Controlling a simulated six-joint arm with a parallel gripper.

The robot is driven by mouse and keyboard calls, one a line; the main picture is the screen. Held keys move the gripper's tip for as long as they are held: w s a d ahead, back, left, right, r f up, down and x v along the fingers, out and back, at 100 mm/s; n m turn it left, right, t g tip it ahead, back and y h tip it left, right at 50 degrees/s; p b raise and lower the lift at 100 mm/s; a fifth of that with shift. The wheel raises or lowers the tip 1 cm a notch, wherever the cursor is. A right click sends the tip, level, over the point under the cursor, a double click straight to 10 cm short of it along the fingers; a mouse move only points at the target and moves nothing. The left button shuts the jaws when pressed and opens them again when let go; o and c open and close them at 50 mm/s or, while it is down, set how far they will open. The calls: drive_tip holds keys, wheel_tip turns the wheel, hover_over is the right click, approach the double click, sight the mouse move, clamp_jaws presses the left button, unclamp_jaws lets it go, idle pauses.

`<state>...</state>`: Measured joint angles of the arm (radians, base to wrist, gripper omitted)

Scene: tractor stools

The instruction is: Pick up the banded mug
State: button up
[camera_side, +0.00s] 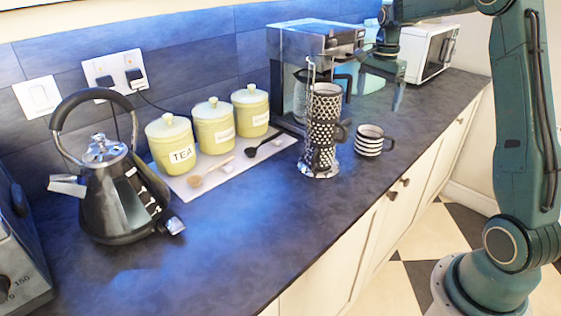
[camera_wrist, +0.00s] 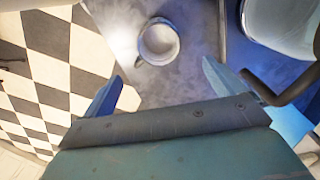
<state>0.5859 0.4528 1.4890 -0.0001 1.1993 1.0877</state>
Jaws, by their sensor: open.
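The banded mug (camera_side: 369,141), with black and white stripes and a dark handle on its right, stands upright on the dark counter near its front edge. In the wrist view the mug (camera_wrist: 158,43) shows from above, empty, beyond my fingertips. My gripper (camera_side: 382,78) is above and behind the mug in the side view, apart from it. In the wrist view my gripper (camera_wrist: 160,80) has its two fingers spread with nothing between them.
A metal rack of stacked patterned mugs (camera_side: 321,135) stands just left of the banded mug. A coffee machine (camera_side: 300,65) and a microwave (camera_side: 430,50) are behind. Canisters (camera_side: 213,125) and a kettle (camera_side: 112,190) stand left. The front counter is clear.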

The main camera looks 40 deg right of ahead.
hover_over(371, 134)
drive_tip(key=s+a, duration=0.1)
drive_tip(key=a, duration=0.2)
wheel_tip(371, 134, down, 8)
drive_tip(key=shift+r, duration=0.2)
drive_tip(key=shift+s, duration=0.1)
drive_tip(key=shift+f, duration=2.6)
drive_tip(key=c, duration=1.2)
